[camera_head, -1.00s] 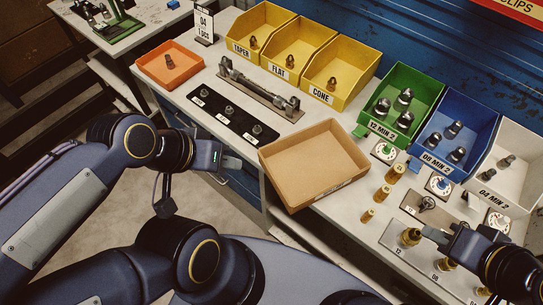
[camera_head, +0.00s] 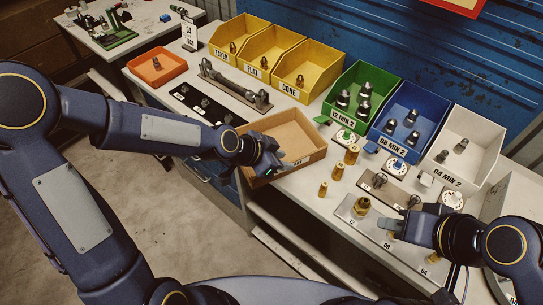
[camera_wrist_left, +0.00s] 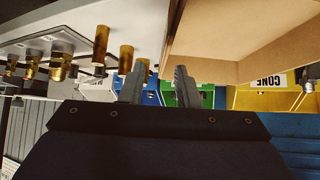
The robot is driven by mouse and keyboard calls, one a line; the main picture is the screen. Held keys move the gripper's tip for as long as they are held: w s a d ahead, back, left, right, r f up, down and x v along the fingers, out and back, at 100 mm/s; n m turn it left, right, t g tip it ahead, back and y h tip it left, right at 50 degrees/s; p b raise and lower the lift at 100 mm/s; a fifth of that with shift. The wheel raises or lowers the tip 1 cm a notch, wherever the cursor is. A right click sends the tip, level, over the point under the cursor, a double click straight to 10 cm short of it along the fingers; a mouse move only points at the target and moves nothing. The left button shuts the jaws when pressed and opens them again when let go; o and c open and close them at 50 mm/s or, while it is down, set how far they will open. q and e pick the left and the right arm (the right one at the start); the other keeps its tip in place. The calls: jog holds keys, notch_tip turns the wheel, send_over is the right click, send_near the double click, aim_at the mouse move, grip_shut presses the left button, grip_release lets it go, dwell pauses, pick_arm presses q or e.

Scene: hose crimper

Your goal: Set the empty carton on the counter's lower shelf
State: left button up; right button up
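The empty tan carton (camera_head: 292,138) sits on the counter (camera_head: 335,207) near its front edge. My left gripper (camera_head: 278,160) is at the carton's near left side, partly covering it in the head view. In the left wrist view the fingers (camera_wrist_left: 158,85) are apart, and the carton's wall (camera_wrist_left: 172,35) rises just beyond or between them; I cannot tell whether they touch it. My right gripper (camera_head: 392,226) is beside the brass fittings at the counter's right; its finger gap is unclear. A pale lower shelf (camera_head: 300,240) shows beneath the counter's front edge, mostly hidden.
Yellow bins (camera_head: 238,38), a green bin (camera_head: 362,92), a blue bin (camera_head: 410,115) and a white bin (camera_head: 470,140) line the back. Brass fittings (camera_head: 351,154) stand right of the carton. An orange tray (camera_head: 157,65) is at the left. Open floor lies in front.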

aim_at(294, 171)
pick_arm(q)
jog(key=x, duration=0.2)
jog(key=shift+w+d+f, duration=0.15)
jog(key=shift+d+f, duration=0.05)
jog(key=shift+f, duration=0.1)
jog(key=p+x, duration=0.1)
jog(key=x, duration=0.1)
jog(key=p+x, duration=0.1)
jog(key=x, duration=0.1)
jog(key=shift+w+a+f, duration=0.1)
jog(key=shift+w+f, duration=0.2)
jog(key=shift+f, duration=0.15)
jog(key=shift+w+f, duration=0.1)
jog(key=shift+f, duration=0.15)
jog(key=shift+c, duration=0.4)
grip_shut()
